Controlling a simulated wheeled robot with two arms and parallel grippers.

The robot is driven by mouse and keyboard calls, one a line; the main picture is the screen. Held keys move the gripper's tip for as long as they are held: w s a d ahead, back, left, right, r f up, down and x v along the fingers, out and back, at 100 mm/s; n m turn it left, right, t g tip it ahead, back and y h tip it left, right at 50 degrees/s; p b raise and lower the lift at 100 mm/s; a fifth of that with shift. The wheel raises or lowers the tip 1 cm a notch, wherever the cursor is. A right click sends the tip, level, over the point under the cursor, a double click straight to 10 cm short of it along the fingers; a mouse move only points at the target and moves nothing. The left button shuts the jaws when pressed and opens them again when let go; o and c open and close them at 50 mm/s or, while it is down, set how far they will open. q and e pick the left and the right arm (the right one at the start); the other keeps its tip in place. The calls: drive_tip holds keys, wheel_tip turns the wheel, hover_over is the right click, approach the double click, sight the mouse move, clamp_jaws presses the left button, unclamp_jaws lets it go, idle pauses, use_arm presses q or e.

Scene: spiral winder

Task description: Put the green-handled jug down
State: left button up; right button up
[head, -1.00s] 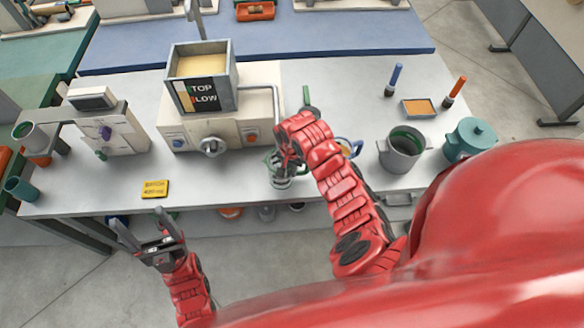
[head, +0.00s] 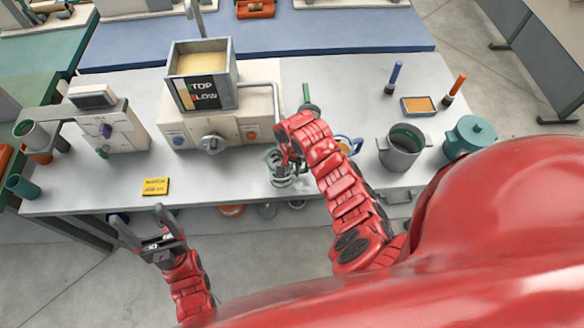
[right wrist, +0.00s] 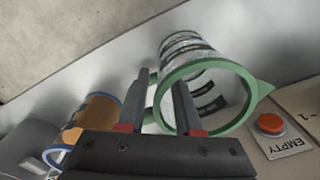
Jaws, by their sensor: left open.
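The glass jug with green rim and handle (head: 279,180) stands on the grey bench near its front edge, below the machine. In the right wrist view the jug (right wrist: 222,76) shows its green rim, spout and dark bands. My right gripper (head: 288,164) is at the jug's handle side. Its two fingers (right wrist: 161,80) are apart, with a gap between them, and part of the green handle lies between them near the left finger. My right arm partly hides the jug in the head view. My left gripper (head: 140,215) is open and empty, in front of the bench edge.
The winder machine (head: 210,130) stands behind the jug, with an orange EMPTY button (right wrist: 271,124). An amber mug with blue rim (right wrist: 92,115) is beside the gripper. A grey pot (head: 402,155) and teal pot (head: 468,140) stand right. A yellow label (head: 155,186) lies left.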

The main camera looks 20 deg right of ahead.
drive_tip(key=shift+r, duration=0.3)
wheel_tip(320, 180, up, 12)
drive_tip(key=shift+s+a+f+p, duration=0.15)
drive_tip(key=shift+f+p, duration=0.1)
drive_tip(key=shift+p, duration=0.6)
